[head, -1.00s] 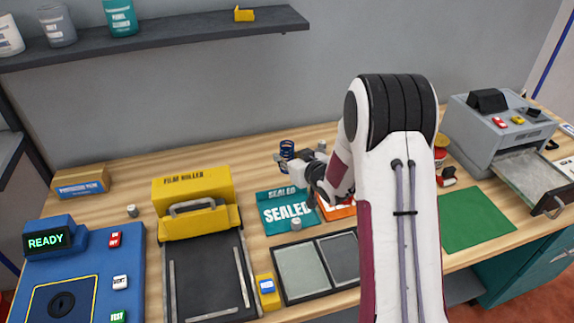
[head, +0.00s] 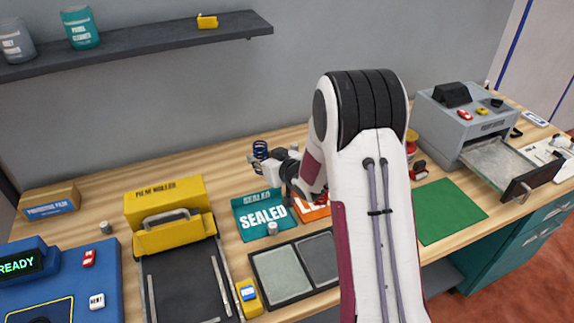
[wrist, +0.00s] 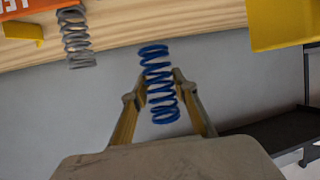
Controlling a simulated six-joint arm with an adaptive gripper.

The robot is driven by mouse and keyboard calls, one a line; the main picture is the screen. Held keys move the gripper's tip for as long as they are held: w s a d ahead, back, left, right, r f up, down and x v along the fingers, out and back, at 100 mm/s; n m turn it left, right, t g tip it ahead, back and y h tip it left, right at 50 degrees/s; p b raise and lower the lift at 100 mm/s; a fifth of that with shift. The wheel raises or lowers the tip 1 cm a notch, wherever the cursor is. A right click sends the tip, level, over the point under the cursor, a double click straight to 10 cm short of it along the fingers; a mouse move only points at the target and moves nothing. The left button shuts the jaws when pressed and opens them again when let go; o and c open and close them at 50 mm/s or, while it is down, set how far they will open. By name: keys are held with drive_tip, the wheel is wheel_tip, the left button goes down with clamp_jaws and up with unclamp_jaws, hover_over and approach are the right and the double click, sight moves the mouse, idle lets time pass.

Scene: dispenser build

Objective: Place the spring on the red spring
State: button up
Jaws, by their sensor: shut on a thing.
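My gripper (wrist: 160,95) is shut on a blue spring (wrist: 158,75), which sits between its two fingers in the wrist view. In the head view the blue spring (head: 260,150) is upright at the fingertips, over the back of the bench beyond the teal "SEALED" mat (head: 250,222). A grey spring (wrist: 76,40) stands apart from it at the upper left of the wrist view, beside an orange panel (wrist: 45,5). I cannot make out a red spring in either view. My arm hides part of the bench centre.
A yellow film roller (head: 165,200) stands left of the mat. A dark two-panel tray (head: 283,300) lies in front. On the right are a green mat (head: 450,212) and a grey machine (head: 465,125). A dark wall shelf (head: 150,38) runs above the bench.

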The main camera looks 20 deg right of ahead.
drive_tip(key=s+d+r+m+h, duration=0.2)
drive_tip(key=s+d+r, duration=0.3)
drive_tip(key=d, duration=0.2)
drive_tip(key=s+d+r+m+h, duration=0.1)
drive_tip(key=s+d+r+h, duration=0.1)
drive_tip(key=s+d+r, duration=0.3)
drive_tip(key=shift+d+r+m, duration=0.4)
drive_tip(key=shift+d+r, duration=0.05)
drive_tip(key=shift+d, duration=1.3)
drive_tip(key=shift+f, duration=3.15)
drive_tip(key=shift+f, duration=0.1)
drive_tip(key=shift+f, duration=1.75)
drive_tip(key=shift+f, duration=0.1)
